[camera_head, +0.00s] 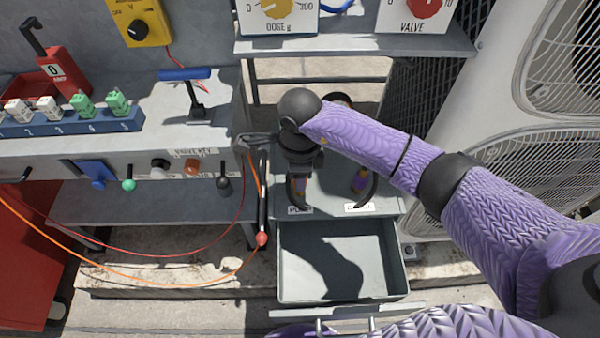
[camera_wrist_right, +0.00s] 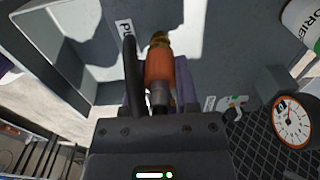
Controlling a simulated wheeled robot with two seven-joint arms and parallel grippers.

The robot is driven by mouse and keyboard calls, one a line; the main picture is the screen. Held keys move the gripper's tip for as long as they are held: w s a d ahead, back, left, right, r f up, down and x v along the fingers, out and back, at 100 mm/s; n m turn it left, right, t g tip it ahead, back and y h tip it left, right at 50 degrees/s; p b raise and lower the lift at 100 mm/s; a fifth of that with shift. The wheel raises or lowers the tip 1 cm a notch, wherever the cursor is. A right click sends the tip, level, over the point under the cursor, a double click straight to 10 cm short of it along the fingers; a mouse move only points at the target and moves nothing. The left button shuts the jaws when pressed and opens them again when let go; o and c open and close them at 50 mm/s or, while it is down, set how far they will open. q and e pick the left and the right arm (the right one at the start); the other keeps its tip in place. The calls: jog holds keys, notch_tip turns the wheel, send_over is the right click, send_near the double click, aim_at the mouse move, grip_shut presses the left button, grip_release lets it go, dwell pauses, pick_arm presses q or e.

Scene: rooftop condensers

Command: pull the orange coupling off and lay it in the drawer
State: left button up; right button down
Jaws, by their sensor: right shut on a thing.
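My right gripper (camera_head: 299,178) is in front of the grey cabinet, above the back of the open drawer. It is shut on the orange coupling (camera_wrist_right: 160,70), which has a brass tip and a metal stem. In the head view only a little of the coupling (camera_head: 299,187) shows between the dark fingers. I cannot tell whether its tip is still joined to anything. The drawer (camera_head: 293,262) is pulled out; its floor shows only a shadow. It also shows at the upper left of the right wrist view (camera_wrist_right: 75,73). My left gripper is not in view.
A red-tipped lever (camera_head: 262,238) and loose orange cable (camera_head: 150,283) hang to the left. A shelf (camera_head: 350,46) is above; condensers (camera_head: 560,170) stand right.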

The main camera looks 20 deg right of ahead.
jog(key=shift+r+p, duration=0.7)
jog(key=shift+r, duration=0.45)
jog(key=shift+r+p, duration=0.6)
jog(key=shift+r, duration=0.2)
